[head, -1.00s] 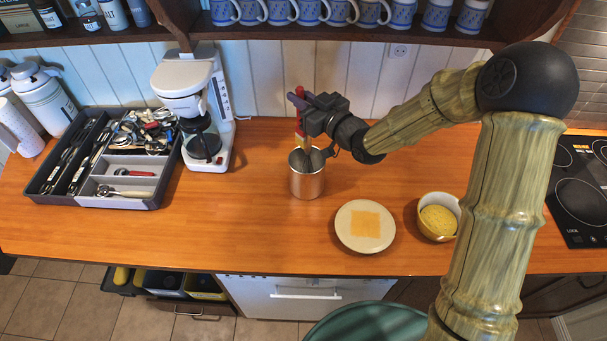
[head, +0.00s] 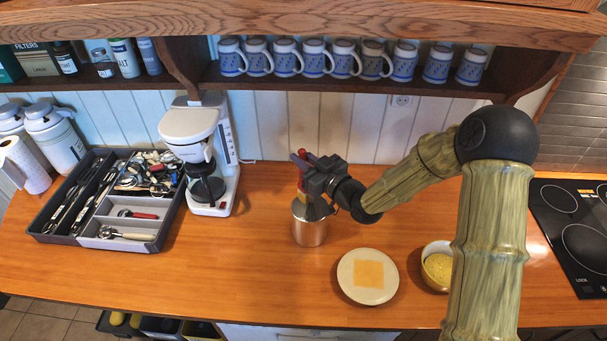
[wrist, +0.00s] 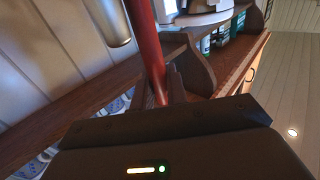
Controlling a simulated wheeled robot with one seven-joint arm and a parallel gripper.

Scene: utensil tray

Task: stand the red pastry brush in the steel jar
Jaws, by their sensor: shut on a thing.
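The red pastry brush is in my gripper (head: 304,163). Its red end (head: 301,153) shows above the fingers, and a paler, yellowish part (head: 301,184) hangs below them. The steel jar (head: 309,231) stands upright on the wooden counter, right under my gripper. The brush's lower end reaches the jar's mouth and seems to be inside it; my gripper partly hides the rim. In the wrist view the red handle (wrist: 147,45) runs up from between the fingers, which are shut on it.
A plate with a yellow square (head: 349,275) and a bowl (head: 428,262) lie to the right of the jar. A coffee maker (head: 190,130) and a utensil tray (head: 48,238) stand to the left. A shelf of mugs (head: 310,84) hangs above the back of the counter.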

